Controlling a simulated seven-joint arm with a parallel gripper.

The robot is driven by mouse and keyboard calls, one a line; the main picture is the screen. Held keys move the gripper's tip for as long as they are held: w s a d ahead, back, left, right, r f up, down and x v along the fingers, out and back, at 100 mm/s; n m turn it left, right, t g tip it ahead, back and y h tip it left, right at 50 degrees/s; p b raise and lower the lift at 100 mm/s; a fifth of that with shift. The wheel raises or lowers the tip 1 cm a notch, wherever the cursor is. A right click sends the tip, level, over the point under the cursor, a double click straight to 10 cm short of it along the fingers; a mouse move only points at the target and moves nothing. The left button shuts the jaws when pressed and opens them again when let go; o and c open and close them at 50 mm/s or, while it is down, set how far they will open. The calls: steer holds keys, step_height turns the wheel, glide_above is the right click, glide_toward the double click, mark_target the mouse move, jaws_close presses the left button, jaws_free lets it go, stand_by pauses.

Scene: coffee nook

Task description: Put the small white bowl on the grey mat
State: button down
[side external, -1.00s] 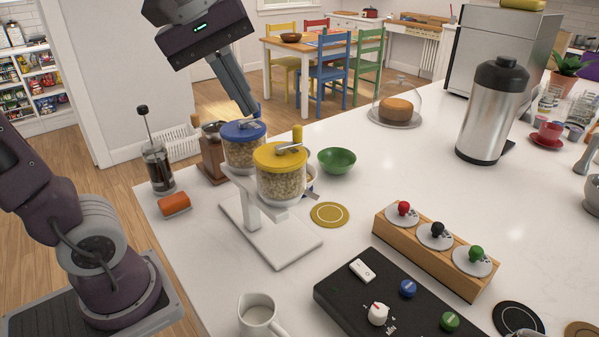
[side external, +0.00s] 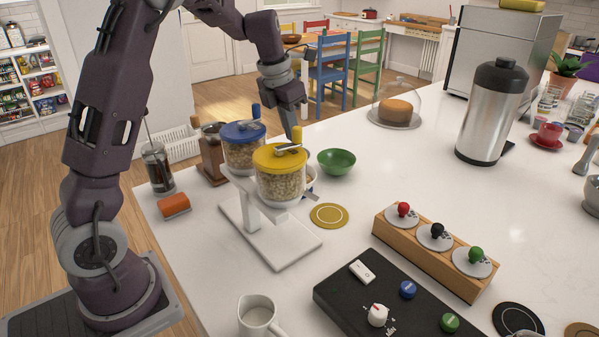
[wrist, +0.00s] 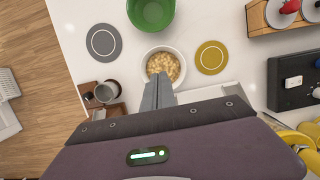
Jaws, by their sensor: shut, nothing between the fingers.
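The small white bowl (wrist: 181,54), filled with cereal-like pieces, is in the wrist view just beyond my fingertips. In the side view, the dispenser hides most of it and a bit of its rim (side external: 313,188) shows. The round grey mat (wrist: 103,56) lies left of the bowl in the wrist view, bare and apart from it. I cannot see the mat in the side view. My gripper (wrist: 161,78) is shut and empty, pointing down over the bowl's near edge in the wrist view. In the side view my gripper (side external: 293,134) is behind the yellow-lidded dispenser.
A green bowl (side external: 337,162) stands near the white bowl, with a yellow mat (side external: 329,215) on the other side. The double cereal dispenser (side external: 280,183) stands close by. A coffee grinder (side external: 213,155) is left of it. A wooden block with knobs (side external: 435,250) is at right.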

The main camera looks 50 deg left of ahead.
mark_target(308, 173)
steer(key=x, duration=1.3)
steer(key=shift+s, duration=0.35)
steer(key=shift+f, duration=0.1)
steer(key=shift+w, duration=0.1)
steer(key=shift+w, duration=1)
